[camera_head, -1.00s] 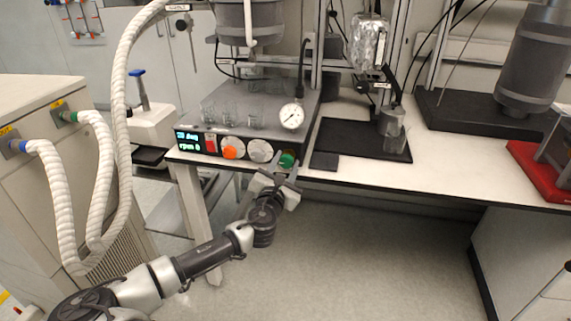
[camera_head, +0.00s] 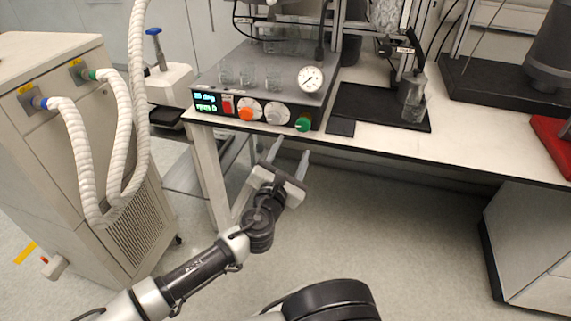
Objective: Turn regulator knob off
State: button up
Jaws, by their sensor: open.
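The regulator's front panel (camera_head: 208,104) has a lit display, a red switch (camera_head: 228,107), an orange knob (camera_head: 247,114), a pale round dial (camera_head: 277,115) and a green knob (camera_head: 304,122). I cannot tell which knob the task means, nor read its setting for certain. My gripper (camera_head: 289,151) is below the panel's right part, in front of the bench edge. Its two fingers point up toward the panel, spread apart, with nothing between them. It is apart from the green knob and touches none of the controls.
Glass beakers (camera_head: 249,77) and a pressure gauge (camera_head: 311,79) are on top of the unit. A black mat (camera_head: 375,108) lies to its right. A cabinet with white hoses (camera_head: 88,165) stands at left. The floor (camera_head: 390,215) under the bench is clear.

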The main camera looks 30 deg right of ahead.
jog(key=shift+p+v, duration=2.1)
jog(key=shift+v, duration=0.7)
